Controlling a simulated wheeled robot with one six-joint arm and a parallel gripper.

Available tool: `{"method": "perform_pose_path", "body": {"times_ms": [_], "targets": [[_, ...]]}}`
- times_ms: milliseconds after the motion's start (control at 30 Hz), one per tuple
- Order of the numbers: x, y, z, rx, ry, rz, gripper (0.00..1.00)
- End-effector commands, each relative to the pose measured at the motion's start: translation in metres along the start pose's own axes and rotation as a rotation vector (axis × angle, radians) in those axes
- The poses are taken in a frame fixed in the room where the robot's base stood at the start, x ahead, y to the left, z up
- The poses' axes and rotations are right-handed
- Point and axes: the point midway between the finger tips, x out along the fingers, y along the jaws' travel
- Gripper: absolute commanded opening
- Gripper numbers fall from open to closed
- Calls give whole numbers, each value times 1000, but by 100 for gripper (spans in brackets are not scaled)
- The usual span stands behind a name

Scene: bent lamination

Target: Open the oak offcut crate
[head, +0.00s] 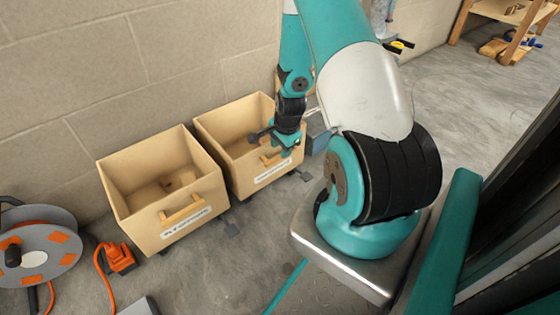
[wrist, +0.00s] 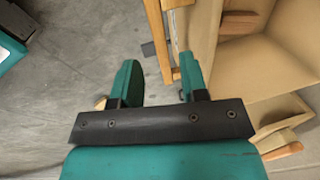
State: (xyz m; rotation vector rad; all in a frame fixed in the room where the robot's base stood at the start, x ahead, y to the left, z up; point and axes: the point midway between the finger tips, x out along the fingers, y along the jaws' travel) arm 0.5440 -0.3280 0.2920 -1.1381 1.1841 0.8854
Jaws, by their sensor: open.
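Two open-topped wooden crates stand side by side against the wall in the head view. The left crate (head: 130,185) has a front handle (head: 183,210) and a label that seems to read "PLY OFFCUTS". The right crate (head: 222,130) has a front label (head: 272,173) too small to read surely. My gripper (head: 279,145) is at the right crate's front, partly covering its handle (head: 270,159). In the wrist view my gripper (wrist: 159,62) is open, with a wooden handle (wrist: 157,38) between the fingers in the picture. Whether they touch it cannot be told.
A cable reel (head: 38,245) and an orange plug (head: 120,257) lie on the floor left of the crates. The block wall (head: 70,70) is close behind them. Bare concrete floor (head: 200,275) lies in front. A wooden bench (head: 505,12) stands far right.

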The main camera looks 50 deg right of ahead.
Motion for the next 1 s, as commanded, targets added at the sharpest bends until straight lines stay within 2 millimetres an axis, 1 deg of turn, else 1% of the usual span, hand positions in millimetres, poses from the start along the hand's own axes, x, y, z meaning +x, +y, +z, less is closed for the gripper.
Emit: {"method": "perform_pose_path", "body": {"times_ms": [33, 100, 200, 333, 600, 633, 667, 700, 800, 1000], "targets": [[14, 1, 0, -1, 0, 0, 40], [24, 1, 0, 0, 0, 1, 40], [32, 0, 0, 0, 0, 0, 40], [38, 0, 0, 0, 0, 0, 40], [37, 0, 0, 0, 0, 0, 40], [37, 0, 0, 0, 0, 0, 36], [37, 0, 0, 0, 0, 0, 29], [37, 0, 0, 0, 0, 0, 19], [37, 0, 0, 0, 0, 0, 0], [37, 0, 0, 0, 0, 0, 0]]}}
